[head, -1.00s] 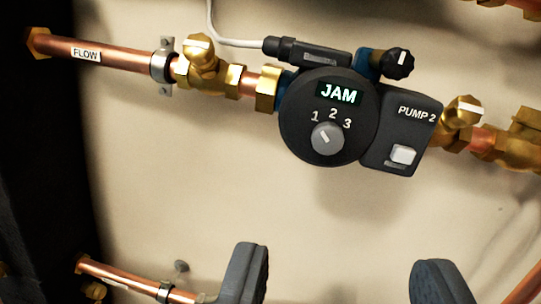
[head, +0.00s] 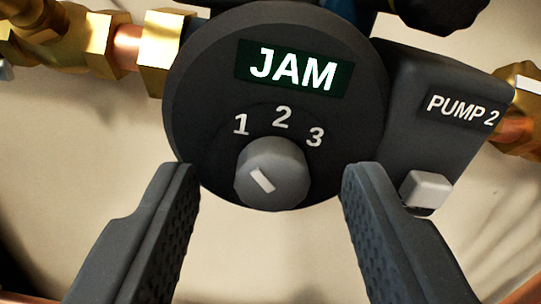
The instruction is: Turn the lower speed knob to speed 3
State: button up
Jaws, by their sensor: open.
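The grey round speed knob (head: 285,165) sits low on the black round face of the pump (head: 215,70) labelled PUMP 2. The numbers 1, 2 and 3 arc above it. Its short white mark slants from upper left to lower right, its upper end roughly toward 1. The lit display (head: 293,68) above reads JAM. My gripper (head: 269,176) is open and empty. Its two dark fingers stand left and right of the knob with a clear gap on each side, and neither appears to touch it.
A light square button (head: 426,189) on the PUMP 2 box is close to my right finger. Brass fittings (head: 165,45) and copper pipe join the pump on the left, and another brass fitting (head: 522,95) on the right. The pale wall (head: 90,140) behind is bare at left.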

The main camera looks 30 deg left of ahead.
jog(key=shift+w+a, duration=0.15)
grip_shut()
